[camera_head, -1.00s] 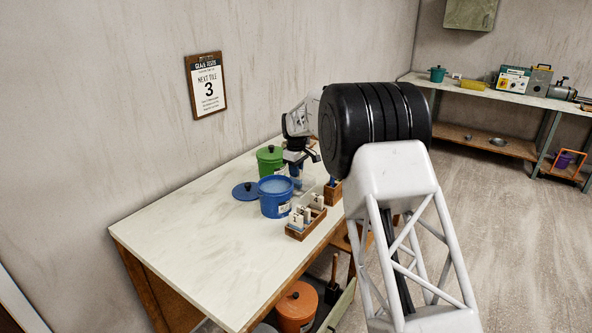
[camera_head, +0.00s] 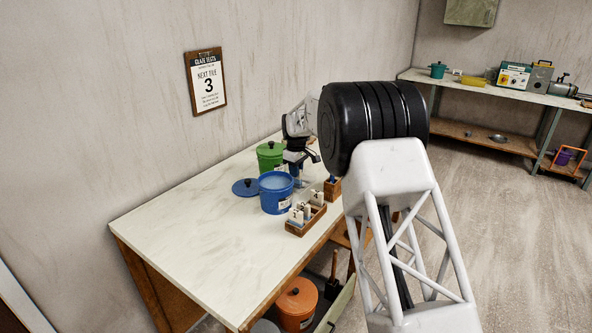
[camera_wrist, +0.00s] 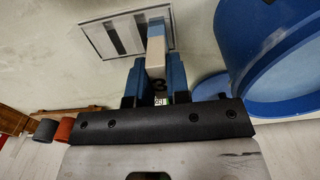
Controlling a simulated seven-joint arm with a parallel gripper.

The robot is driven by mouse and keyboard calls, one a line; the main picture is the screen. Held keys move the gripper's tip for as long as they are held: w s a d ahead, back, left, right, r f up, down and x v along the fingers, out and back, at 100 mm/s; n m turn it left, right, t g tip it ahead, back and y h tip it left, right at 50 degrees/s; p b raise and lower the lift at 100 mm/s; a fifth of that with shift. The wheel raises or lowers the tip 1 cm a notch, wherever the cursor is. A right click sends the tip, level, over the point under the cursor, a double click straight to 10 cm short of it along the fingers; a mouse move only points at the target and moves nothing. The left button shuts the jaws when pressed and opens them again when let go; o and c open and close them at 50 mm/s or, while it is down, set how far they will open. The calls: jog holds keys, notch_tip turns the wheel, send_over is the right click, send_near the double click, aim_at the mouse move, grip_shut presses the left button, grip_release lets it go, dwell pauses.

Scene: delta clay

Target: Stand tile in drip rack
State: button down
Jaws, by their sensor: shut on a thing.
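My gripper (camera_wrist: 155,88) is shut on a pale tile (camera_wrist: 156,60) marked 3. The tile's far end is blue. In the wrist view the tile points at the drip rack (camera_wrist: 88,40), a pale frame with dark slots on the table, and overlaps its right part. I cannot tell whether tile and rack touch. In the head view my gripper (camera_head: 297,165) is just behind the blue bucket (camera_head: 276,202), which holds light blue liquid; the rack is mostly hidden there. The bucket also shows close on the right in the wrist view (camera_wrist: 285,75).
A wooden box (camera_head: 305,226) with several tiles stands in front of the bucket. A second wooden box (camera_head: 333,190) stands to the right. A green lidded bucket (camera_head: 269,156) and a blue lid (camera_head: 245,187) are on the left. The table's front left is clear. A wall card reads "Next tile 3" (camera_head: 207,82).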

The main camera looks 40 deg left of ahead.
jog(key=shift+f, duration=0.35)
dwell(1.0)
jog(key=c, duration=1)
grip_release()
jog(key=shift+r, duration=3.45)
jog(key=shift+r, duration=0.1)
